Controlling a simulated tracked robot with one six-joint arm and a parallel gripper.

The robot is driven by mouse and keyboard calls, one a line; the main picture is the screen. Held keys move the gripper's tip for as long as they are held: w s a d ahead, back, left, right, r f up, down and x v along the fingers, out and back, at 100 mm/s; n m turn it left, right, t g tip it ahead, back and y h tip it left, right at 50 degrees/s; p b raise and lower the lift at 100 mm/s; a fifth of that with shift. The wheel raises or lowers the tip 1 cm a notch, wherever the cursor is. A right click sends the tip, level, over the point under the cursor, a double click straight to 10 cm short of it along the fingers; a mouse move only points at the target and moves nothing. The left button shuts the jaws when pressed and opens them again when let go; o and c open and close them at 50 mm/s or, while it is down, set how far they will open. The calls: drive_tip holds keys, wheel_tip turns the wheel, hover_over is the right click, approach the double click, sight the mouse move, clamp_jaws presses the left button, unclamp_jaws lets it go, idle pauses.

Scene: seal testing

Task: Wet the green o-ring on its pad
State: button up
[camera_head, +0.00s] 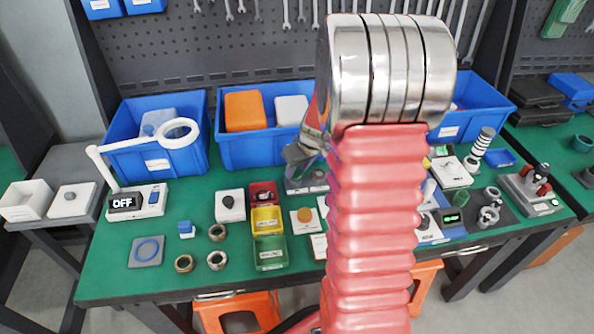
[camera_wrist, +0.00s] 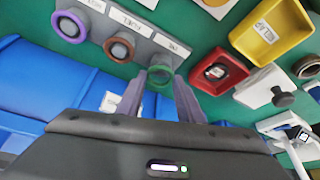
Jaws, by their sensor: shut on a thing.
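The green o-ring (camera_wrist: 160,72) is in the wrist view, between my fingertips at the end of a grey holder strip (camera_wrist: 97,24). My gripper (camera_wrist: 162,84) is shut on it. I cannot tell whether the ring is touching the strip or lifted off it. A purple ring (camera_wrist: 69,26) and a brown ring (camera_wrist: 119,46) sit along the same strip, each by a white label. In the head view my arm covers much of the middle of the bench, and I cannot make out the green o-ring there. I cannot tell which surface is its wetting pad.
Red (camera_head: 263,193), yellow (camera_head: 267,220) and green (camera_head: 271,252) trays stand in a column on the bench. A white box with an orange disc (camera_head: 304,216) is beside them. Blue bins (camera_head: 245,150) line the back. A grey square with a blue ring (camera_head: 147,250) lies at front left.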

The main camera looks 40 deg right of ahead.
drive_tip(key=shift+r, duration=1)
idle(1.2)
